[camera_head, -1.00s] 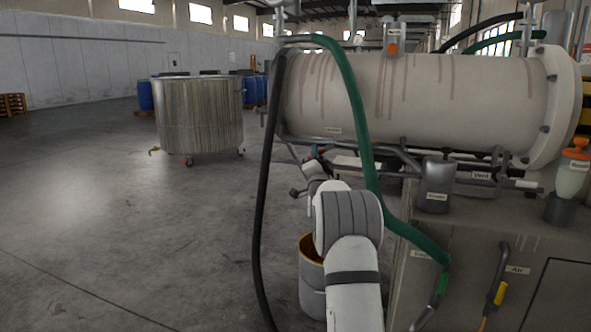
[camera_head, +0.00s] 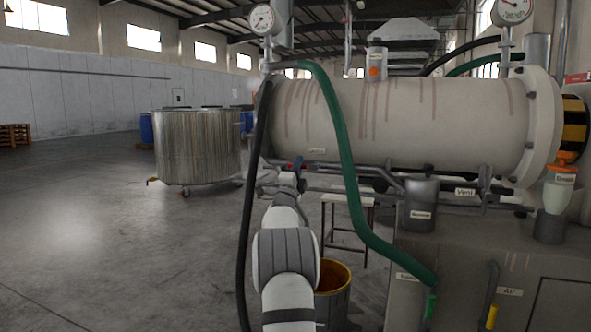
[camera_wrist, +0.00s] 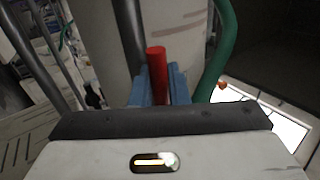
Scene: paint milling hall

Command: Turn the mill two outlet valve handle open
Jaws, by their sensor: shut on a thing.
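In the wrist view a red handle (camera_wrist: 157,78) stands upright between the two blue fingers of my gripper (camera_wrist: 158,86). My gripper is shut on it. In the head view my gripper (camera_head: 295,167) is small, at the lower left end of the large pale mill cylinder (camera_head: 430,115), and a bit of red shows at its tip. The valve body and the handle's lower end are hidden by my gripper. No label for the handle is readable.
A green hose (camera_head: 340,135) and a black hose (camera_head: 249,200) hang close to my arm. A yellow-rimmed drum (camera_head: 335,308) and a small stool (camera_head: 347,201) stand below. A steel tub (camera_head: 198,145) stands left on open floor. A control cabinet (camera_head: 460,265) fills the lower right.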

